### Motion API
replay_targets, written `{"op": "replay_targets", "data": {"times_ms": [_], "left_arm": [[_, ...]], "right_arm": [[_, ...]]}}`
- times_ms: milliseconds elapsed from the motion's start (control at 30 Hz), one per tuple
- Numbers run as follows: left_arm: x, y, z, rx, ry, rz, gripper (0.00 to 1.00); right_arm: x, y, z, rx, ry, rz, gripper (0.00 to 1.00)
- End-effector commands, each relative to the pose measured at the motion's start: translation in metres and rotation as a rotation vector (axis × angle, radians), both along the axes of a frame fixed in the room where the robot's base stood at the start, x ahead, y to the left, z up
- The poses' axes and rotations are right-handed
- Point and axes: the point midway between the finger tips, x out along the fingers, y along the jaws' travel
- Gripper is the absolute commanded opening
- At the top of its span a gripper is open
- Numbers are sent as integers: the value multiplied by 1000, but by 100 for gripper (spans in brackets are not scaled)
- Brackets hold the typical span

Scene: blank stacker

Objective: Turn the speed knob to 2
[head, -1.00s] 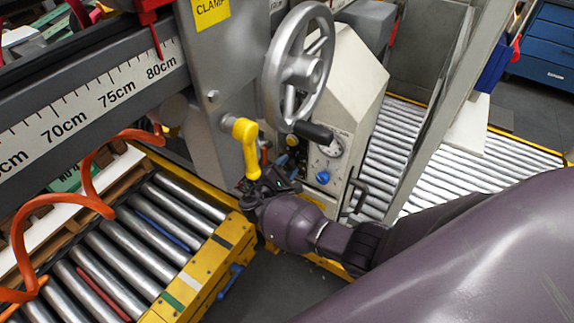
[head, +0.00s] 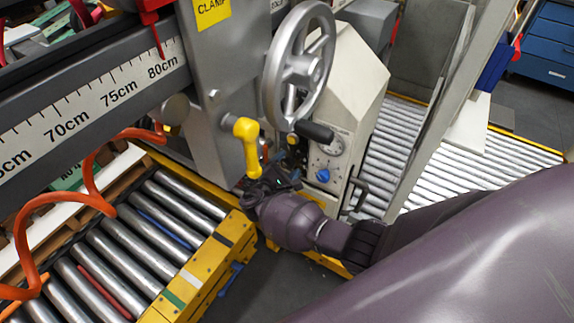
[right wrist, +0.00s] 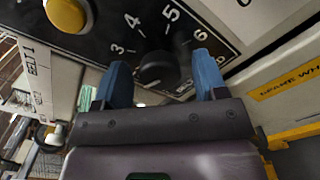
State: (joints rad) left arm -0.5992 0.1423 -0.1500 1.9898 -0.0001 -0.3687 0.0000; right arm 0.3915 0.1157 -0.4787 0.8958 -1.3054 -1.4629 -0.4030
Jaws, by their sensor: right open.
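The round black speed knob (right wrist: 158,70) shows in the right wrist view on a dark panel, with the numbers 3, 4, 5 and 6 around it. Its pointer is too dark to read, and the number 2 is not visible. My right gripper (right wrist: 163,80) is open, with one blue fingertip on each side of the knob. I cannot tell whether either touches it. In the head view my right gripper (head: 269,182) is low beside the grey machine housing (head: 350,75), and the knob cannot be made out there. My left gripper is not in view.
A yellow button (right wrist: 68,14) is on the same panel. In the head view, a handwheel (head: 299,68) stands above my gripper, a yellow lever (head: 247,145) is close by, and a blue knob (head: 323,175) is to its right. Roller conveyors (head: 135,250) lie left and right.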

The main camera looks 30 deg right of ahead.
Motion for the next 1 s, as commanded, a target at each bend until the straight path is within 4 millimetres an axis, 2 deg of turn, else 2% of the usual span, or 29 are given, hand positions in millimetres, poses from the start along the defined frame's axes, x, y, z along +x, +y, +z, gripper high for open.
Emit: {"op": "replay_targets", "data": {"times_ms": [233, 700, 1000], "left_arm": [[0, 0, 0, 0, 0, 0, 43], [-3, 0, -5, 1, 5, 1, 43], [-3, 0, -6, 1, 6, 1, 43]], "right_arm": [[-5, 9, 0, 1, 0, 1, 66], [-45, 76, -1, 2, 0, 0, 66], [-55, 93, 0, 0, 0, 0, 66]]}}
